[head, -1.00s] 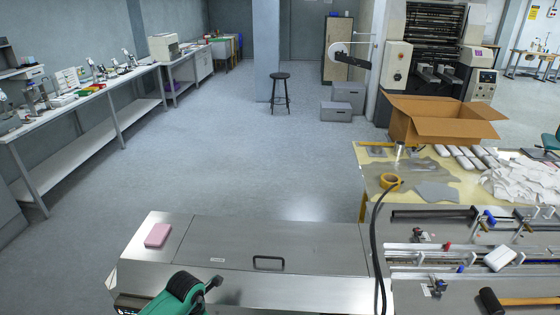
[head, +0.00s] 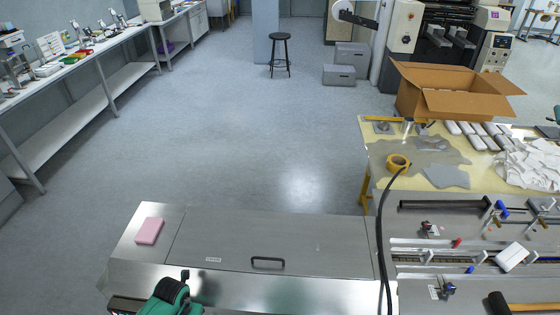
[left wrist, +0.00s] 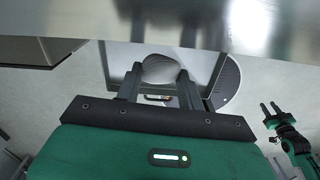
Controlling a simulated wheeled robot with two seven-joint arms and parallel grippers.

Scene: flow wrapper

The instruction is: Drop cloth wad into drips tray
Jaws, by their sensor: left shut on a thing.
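My left gripper (left wrist: 157,76) is shut on a grey, rounded cloth wad (left wrist: 158,67), seen between its two dark fingers in the left wrist view. Beyond and below the wad is a pale, flat-bottomed tray-like shape (left wrist: 205,60) with a dark rim, likely the drips tray. The wad overlaps it in the picture; no contact can be made out. In the head view my left gripper (head: 185,276) is at the near side of the steel machine cover, its fingertips mostly hidden. My right gripper (left wrist: 269,105) shows small in the left wrist view, with its fingers apart and empty.
The steel cover (head: 320,232) with a black handle (head: 267,262) and a pink sponge (head: 149,231) lies ahead; its edge (left wrist: 150,20) crosses the top of the left wrist view. A black cable (head: 382,230) rises at its right. A cardboard box (head: 440,100) stands farther back.

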